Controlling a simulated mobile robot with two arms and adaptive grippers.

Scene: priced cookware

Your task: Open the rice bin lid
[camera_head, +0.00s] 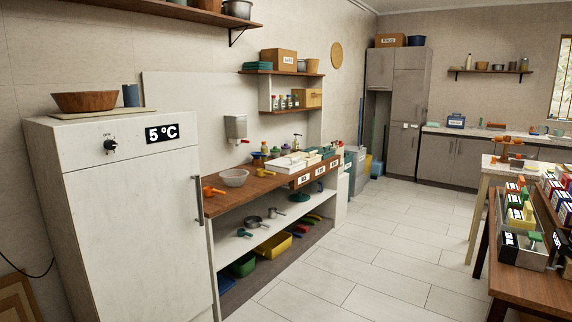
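I cannot tell for certain which thing is the rice bin. Tall pale grey containers (356,170) stand on the floor past the far end of the wooden counter. They are small in view, and I cannot make out a label or whether a lid is open or shut. A grey-white dispenser (236,127) with a red lever hangs on the wall above the counter. Neither of my grippers is in view.
A white fridge (130,220) marked 5 °C stands at the left. The wooden counter (262,187) holds cookware and price tags. A table (530,285) with colourful boxes is at the right. The tiled floor (375,245) between them is clear.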

